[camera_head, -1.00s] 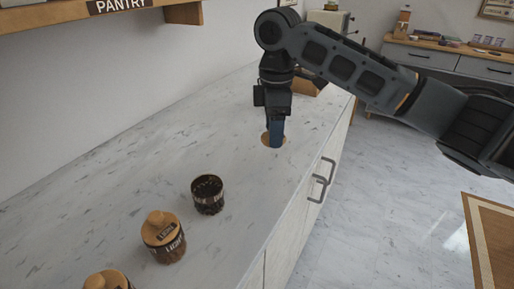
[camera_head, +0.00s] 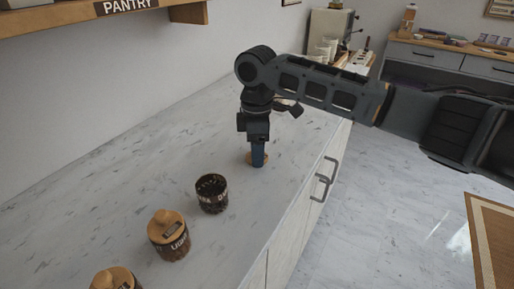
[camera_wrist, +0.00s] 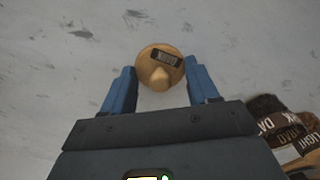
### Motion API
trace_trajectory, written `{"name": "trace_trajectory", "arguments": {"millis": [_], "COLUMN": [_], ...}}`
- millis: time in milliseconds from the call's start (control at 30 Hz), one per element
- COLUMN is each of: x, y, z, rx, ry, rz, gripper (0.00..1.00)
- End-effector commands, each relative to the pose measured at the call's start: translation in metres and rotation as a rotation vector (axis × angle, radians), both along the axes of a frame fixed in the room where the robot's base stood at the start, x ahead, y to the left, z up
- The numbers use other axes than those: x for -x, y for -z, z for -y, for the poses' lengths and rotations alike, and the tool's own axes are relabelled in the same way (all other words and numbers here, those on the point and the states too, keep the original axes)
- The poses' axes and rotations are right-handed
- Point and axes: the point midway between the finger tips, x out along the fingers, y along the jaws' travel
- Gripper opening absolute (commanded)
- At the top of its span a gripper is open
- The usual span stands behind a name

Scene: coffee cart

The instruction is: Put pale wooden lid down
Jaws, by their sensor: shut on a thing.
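The pale wooden lid (camera_head: 249,158) is a round disc with a knob and a dark label. In the head view it is low over the marble counter, mostly hidden by my gripper (camera_head: 258,163); I cannot tell whether it touches the counter. In the wrist view the lid (camera_wrist: 151,57) lies between the blue fingers of my gripper (camera_wrist: 162,77), which is shut on it. An open jar (camera_head: 212,194) of dark contents stands upright and lidless nearer the camera, apart from the gripper. Its labelled side shows at the lower right of the wrist view (camera_wrist: 285,130).
Two jars with wooden lids, one in the middle (camera_head: 168,235) and one at the bottom edge (camera_head: 115,279), stand in line with the open jar. The counter (camera_head: 130,165) is clear to the left. A coffee machine and cups (camera_head: 328,48) stand at the far end. Cabinet handles mark its right edge.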

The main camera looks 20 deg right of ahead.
Motion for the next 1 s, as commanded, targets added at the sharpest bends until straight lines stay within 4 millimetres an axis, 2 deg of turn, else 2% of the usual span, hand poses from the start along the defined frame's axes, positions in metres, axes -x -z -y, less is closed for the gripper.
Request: {"name": "trace_trajectory", "arguments": {"millis": [100, 133, 367, 600, 733, 867, 1000], "x": [0.000, 0.000, 0.000, 0.000, 0.000, -0.001, -0.001], "y": [0.003, 0.002, 0.002, 0.002, -0.005, -0.025, -0.054], "z": [0.000, 0.000, 0.000, 0.000, 0.000, 0.000, 0.000], "rx": [0.000, 0.000, 0.000, 0.000, -0.001, 0.000, 0.000], "ry": [0.000, 0.000, 0.000, 0.000, -0.001, 0.000, -0.001], "rz": [0.000, 0.001, 0.000, 0.000, 0.001, 0.002, 0.003], "gripper": [0.31, 0.62, 0.84, 0.85, 0.85, 0.85, 0.85]}}
